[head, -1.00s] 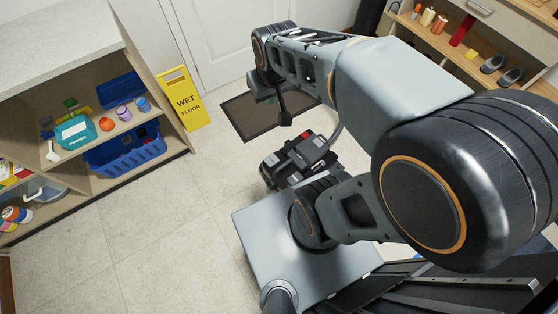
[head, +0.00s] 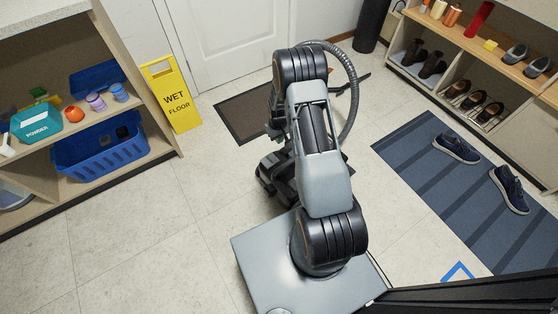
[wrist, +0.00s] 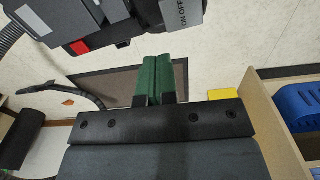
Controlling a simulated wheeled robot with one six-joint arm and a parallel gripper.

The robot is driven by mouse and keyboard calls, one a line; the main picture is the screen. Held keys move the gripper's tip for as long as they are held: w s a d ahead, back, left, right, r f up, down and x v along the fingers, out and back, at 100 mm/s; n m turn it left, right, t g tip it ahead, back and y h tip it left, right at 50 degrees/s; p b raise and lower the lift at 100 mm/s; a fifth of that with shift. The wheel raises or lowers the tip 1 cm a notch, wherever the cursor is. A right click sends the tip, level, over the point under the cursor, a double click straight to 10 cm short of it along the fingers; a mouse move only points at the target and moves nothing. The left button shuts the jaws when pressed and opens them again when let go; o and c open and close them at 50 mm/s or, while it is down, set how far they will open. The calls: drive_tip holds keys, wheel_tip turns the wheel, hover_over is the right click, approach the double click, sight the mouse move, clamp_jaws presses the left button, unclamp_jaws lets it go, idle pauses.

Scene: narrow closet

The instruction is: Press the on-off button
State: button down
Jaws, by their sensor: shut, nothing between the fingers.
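A black and grey machine (wrist: 125,20) fills the top of the wrist view. A grey part with the letters ON OFF (wrist: 183,14) sits at its right end, cut by the top edge. A red patch (wrist: 78,47) shows further left on the machine. My gripper (wrist: 160,62) has its two green fingers shut together, with nothing between them. In the picture its tips lie just below the machine; I cannot tell the gap in depth. In the head view the machine (head: 268,180) stands on the floor, mostly hidden behind my arm. The fingers do not show clearly there.
A dark mat (head: 235,118) lies before the door, near a yellow wet-floor sign (head: 172,95). A shelf with a blue basket (head: 100,155) stands left. A striped blue rug (head: 440,190) with shoes lies right, before a shoe rack (head: 455,85). Floor left of the machine is clear.

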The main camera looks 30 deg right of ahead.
sight(279, 160)
drive_tip(key=shift+f, duration=0.15)
wheel_tip(279, 160, down, 14)
drive_tip(key=b, duration=0.5)
idle(0.3)
wheel_tip(279, 160, down, 2)
drive_tip(key=shift+f+b, duration=0.1)
drive_tip(key=shift+b, duration=0.95)
drive_tip(key=shift+s, duration=0.15)
wheel_tip(279, 160, up, 15)
drive_tip(key=p, duration=0.7)
drive_tip(key=shift+w, duration=0.25)
